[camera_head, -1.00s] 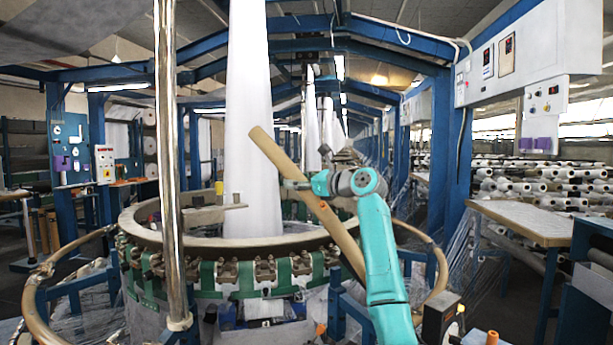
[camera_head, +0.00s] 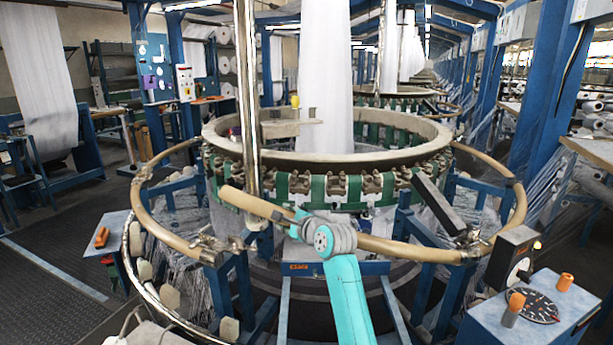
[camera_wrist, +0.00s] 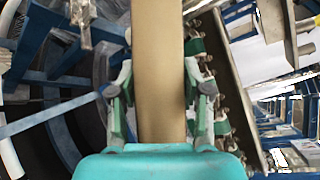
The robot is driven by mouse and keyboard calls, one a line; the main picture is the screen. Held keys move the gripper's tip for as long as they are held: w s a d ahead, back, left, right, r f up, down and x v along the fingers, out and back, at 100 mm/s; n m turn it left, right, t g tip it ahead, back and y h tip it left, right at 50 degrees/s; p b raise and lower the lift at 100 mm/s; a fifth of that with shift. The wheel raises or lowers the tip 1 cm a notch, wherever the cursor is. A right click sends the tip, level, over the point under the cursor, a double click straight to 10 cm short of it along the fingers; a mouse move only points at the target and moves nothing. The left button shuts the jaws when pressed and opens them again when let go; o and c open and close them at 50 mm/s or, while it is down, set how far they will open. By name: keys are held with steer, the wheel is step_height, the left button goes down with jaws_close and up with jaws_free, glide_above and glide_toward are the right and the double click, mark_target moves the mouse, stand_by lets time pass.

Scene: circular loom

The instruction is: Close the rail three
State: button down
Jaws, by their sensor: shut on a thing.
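My gripper (camera_head: 300,224) is shut on a tan rail (camera_head: 390,246) in front of the round loom (camera_head: 300,162). In the wrist view the rail (camera_wrist: 160,75) runs between the two fingers (camera_wrist: 160,105). In the head view, the rail slopes down from its raised left end to its right end near a metal bracket (camera_head: 468,240). Its left end is above the end of the fixed left rail (camera_head: 140,205) and its clamp (camera_head: 215,248), apart from them. The fixed right rail (camera_head: 520,205) curves around the other side. Whether the right end touches the bracket is unclear.
A dark bar (camera_head: 440,203) slants up near the right bracket. A blue control box (camera_head: 530,315) with a dial stands at the front right. Open floor (camera_head: 45,265) lies at the left.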

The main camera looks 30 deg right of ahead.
steer(key=a+f+n+h, duration=0.1)
steer(key=a+f+n, duration=0.2)
steer(key=f, duration=1.7)
steer(key=shift+w+g, duration=0.15)
steer(key=shift+g, duration=0.15)
steer(key=c, duration=0.5)
jaws_free()
steer(key=shift+f, duration=0.25)
steer(key=shift+r, duration=0.2)
steer(key=shift+r, duration=0.2)
steer(key=v, duration=1.2)
steer(key=shift+a, duration=0.15)
